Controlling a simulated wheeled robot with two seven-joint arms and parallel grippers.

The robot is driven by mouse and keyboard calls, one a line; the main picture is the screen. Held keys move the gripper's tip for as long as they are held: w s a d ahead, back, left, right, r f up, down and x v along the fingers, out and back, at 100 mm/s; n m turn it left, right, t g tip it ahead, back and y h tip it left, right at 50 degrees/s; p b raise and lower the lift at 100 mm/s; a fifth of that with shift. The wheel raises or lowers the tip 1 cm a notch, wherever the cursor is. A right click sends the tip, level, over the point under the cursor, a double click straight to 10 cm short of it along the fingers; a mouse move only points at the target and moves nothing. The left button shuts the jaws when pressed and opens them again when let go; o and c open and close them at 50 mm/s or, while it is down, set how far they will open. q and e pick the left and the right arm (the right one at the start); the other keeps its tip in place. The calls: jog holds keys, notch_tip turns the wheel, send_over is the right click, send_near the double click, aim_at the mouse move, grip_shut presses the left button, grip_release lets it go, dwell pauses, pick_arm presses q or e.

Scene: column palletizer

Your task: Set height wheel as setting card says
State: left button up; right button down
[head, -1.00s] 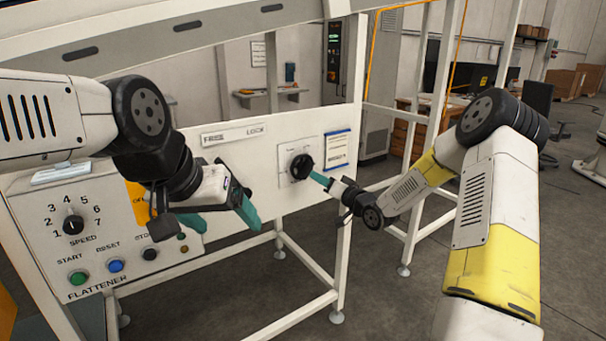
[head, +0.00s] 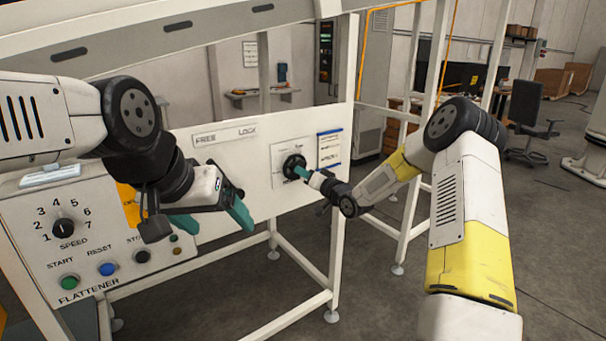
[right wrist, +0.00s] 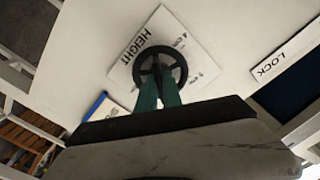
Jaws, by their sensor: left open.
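The black height wheel (head: 293,165) sits on a white plate on the machine's front panel. In the right wrist view the wheel (right wrist: 160,54) shows a round rim and spokes, and its plate (right wrist: 137,42) reads HEIGHT with small scale marks. A blue-edged card (head: 330,148) hangs right of the wheel; its text is too small to read. My right gripper (head: 302,171) has its teal fingers at the wheel. In the wrist view they overlap the rim, close together; their grip is unclear. My left gripper (head: 240,205) is open and empty, left of the wheel, before the panel.
A FREE/LOCK strip (head: 226,135) is above the left gripper. The lower left panel carries a speed knob (head: 64,229), a green start button (head: 69,282) and a blue reset button (head: 107,269). White frame legs stand below; an office chair (head: 528,115) is far right.

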jog(key=shift+n, duration=0.3)
jog(key=n, duration=1.2)
jog(key=shift+d, duration=0.15)
dwell(0.5)
jog(key=c, duration=1.5)
grip_release()
